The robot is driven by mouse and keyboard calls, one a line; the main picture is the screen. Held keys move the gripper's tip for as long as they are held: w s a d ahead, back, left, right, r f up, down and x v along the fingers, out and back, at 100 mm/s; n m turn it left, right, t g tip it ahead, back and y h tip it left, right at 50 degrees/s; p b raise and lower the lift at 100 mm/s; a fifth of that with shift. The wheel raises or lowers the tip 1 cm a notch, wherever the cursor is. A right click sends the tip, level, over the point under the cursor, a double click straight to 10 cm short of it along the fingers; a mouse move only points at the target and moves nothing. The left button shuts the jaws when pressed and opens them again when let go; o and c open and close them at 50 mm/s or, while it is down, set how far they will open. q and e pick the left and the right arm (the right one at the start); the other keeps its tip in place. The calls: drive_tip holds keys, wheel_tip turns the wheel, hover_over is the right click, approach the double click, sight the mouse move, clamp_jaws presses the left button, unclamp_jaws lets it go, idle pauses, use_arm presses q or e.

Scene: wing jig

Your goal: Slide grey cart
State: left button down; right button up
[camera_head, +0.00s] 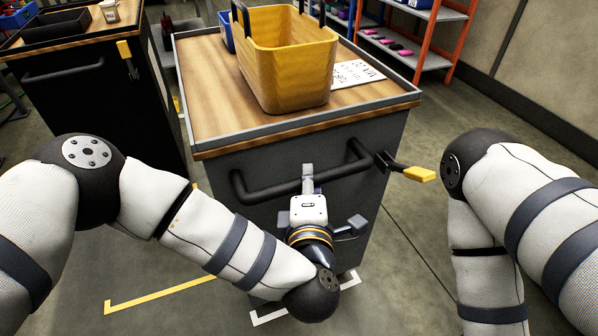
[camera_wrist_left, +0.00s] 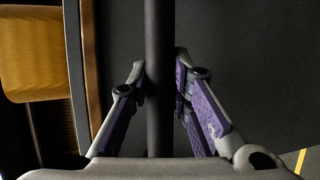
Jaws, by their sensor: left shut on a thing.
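The grey cart (camera_head: 290,170) stands in front of me, with a wooden top and a dark front panel. A black bar handle (camera_head: 265,190) runs across its front. My left gripper (camera_head: 308,178) is at the middle of this handle. In the left wrist view the gripper (camera_wrist_left: 160,85) has its purple-padded fingers on both sides of the handle bar (camera_wrist_left: 159,40), shut on it. My right arm (camera_head: 490,210) shows at the right, but its gripper is out of view.
A yellow basket (camera_head: 285,65) and a white printed sheet (camera_head: 357,74) sit on the cart top. A yellow-ended lever (camera_head: 418,174) sticks out at the cart's right. Another dark cart (camera_head: 95,110) stands at the left. Orange-framed shelves (camera_head: 427,45) stand behind. The floor at right is clear.

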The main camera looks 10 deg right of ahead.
use_arm(q)
drive_tip(key=shift+s+d+f, duration=0.1)
drive_tip(key=shift+s, duration=0.1)
idle(0.3)
drive_tip(key=c, duration=1.4)
unclamp_jaws()
drive_tip(key=shift+s, duration=0.15)
drive_tip(key=shift+c, duration=0.2)
drive_tip(key=d+v, duration=0.1)
drive_tip(key=v, duration=0.6)
drive_tip(key=shift+s+a, duration=0.25)
drive_tip(key=shift+a, duration=0.25)
